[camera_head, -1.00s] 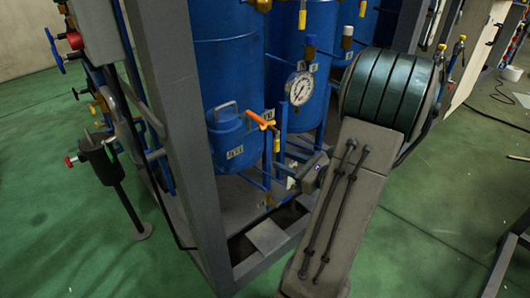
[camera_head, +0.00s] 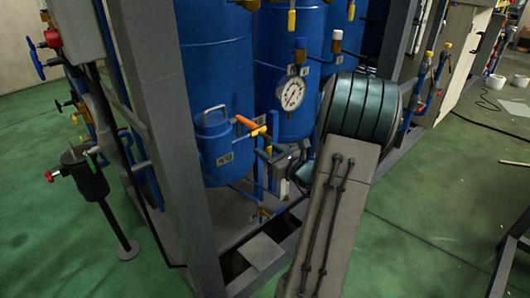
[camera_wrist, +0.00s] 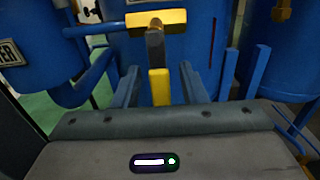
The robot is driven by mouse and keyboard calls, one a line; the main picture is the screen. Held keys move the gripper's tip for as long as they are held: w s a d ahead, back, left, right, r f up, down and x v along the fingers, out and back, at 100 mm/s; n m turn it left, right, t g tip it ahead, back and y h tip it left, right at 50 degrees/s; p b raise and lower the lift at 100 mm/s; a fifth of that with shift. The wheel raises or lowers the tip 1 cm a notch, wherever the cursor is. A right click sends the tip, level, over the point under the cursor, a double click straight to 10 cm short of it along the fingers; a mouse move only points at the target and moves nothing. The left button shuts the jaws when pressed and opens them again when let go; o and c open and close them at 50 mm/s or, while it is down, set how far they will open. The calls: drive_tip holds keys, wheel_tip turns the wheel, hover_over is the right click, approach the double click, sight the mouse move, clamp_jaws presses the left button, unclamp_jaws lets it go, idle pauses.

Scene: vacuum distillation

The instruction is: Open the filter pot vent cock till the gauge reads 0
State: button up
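The filter pot (camera_head: 212,150) is a blue vessel with a handled lid, behind the grey frame post; part of its label shows in the wrist view (camera_wrist: 10,53). An orange-and-yellow cock (camera_head: 248,123) sits at its upper right. In the wrist view, a yellow cock body (camera_wrist: 170,19) lies crosswise, with a yellow piece (camera_wrist: 160,88) below it. My gripper (camera_wrist: 160,78) is open, its fingers apart on both sides of this yellow piece, with gaps. In the head view my gripper (camera_head: 268,148) is just below right of the cock. The round white gauge (camera_head: 291,93) is above; its reading is too small to tell.
Blue tanks (camera_head: 214,55) stand behind. The grey frame post (camera_head: 165,130) rises left of the pot. Blue pipes (camera_wrist: 75,80) run close to my fingers. A dark stand (camera_head: 90,185) with a red knob is at left. The green floor is open at left.

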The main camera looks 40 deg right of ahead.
drive_tip(key=shift+w, duration=0.65)
clamp_jaws()
